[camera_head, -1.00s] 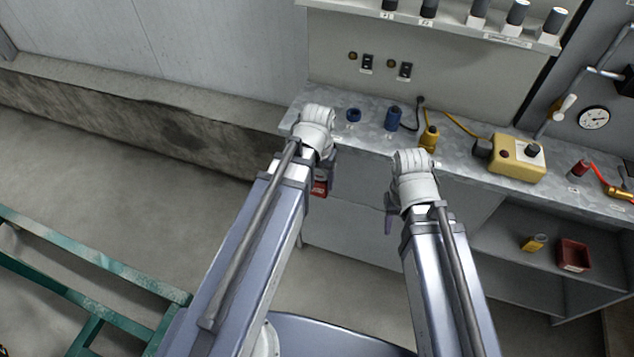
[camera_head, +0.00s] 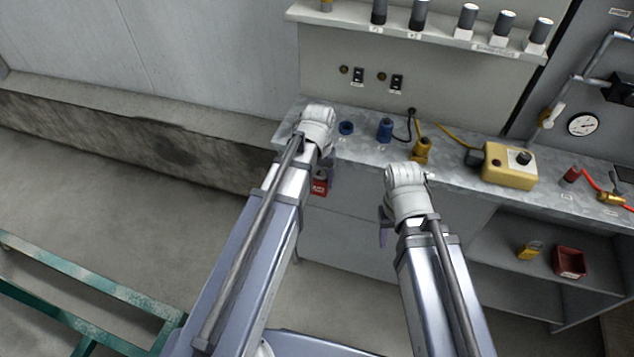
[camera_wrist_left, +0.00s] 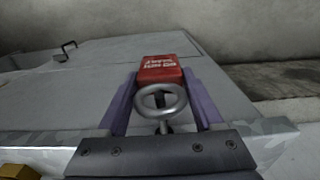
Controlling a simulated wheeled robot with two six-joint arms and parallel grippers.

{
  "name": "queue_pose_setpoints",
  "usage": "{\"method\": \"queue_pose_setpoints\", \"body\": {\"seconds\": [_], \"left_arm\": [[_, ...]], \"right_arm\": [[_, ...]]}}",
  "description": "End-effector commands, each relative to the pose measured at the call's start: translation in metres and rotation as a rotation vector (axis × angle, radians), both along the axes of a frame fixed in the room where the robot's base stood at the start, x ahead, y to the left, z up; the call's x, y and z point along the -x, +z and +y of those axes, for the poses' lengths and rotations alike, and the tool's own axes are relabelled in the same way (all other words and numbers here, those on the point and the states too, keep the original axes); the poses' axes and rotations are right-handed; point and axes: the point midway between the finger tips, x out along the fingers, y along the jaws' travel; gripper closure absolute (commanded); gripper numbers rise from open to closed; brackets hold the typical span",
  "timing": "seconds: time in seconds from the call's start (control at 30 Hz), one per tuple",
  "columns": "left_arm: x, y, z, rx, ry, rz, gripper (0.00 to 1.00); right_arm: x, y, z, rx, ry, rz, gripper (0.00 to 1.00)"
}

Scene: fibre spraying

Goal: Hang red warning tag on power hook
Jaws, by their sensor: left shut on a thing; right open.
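The red warning tag (camera_head: 319,184) with white lettering hangs below my left gripper (camera_head: 325,160), in front of the bench's left end. In the left wrist view the red tag (camera_wrist_left: 160,69) sits between the purple fingers of my left gripper (camera_wrist_left: 162,90), which is shut on it. A grey metal ring (camera_wrist_left: 161,101) shows in front of the tag there. My right gripper (camera_head: 385,232) is open and empty in front of the bench, its fingers mostly hidden by the wrist. I cannot tell which fitting is the power hook.
Two switches are on the back panel (camera_head: 330,50). A red bin (camera_head: 569,262) stands on the lower shelf. A green rail (camera_head: 90,275) is at lower left.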

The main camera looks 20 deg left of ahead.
Motion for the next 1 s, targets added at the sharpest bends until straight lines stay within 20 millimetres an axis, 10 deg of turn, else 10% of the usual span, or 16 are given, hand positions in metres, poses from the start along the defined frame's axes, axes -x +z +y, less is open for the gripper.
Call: {"method": "queue_pose_setpoints", "body": {"seconds": [1.0], "left_arm": [[-0.024, -0.012, -0.001, 0.000, 0.000, 0.000, 0.99]], "right_arm": [[0.000, -0.012, 0.000, 0.000, 0.000, 0.000, 0.50]]}}
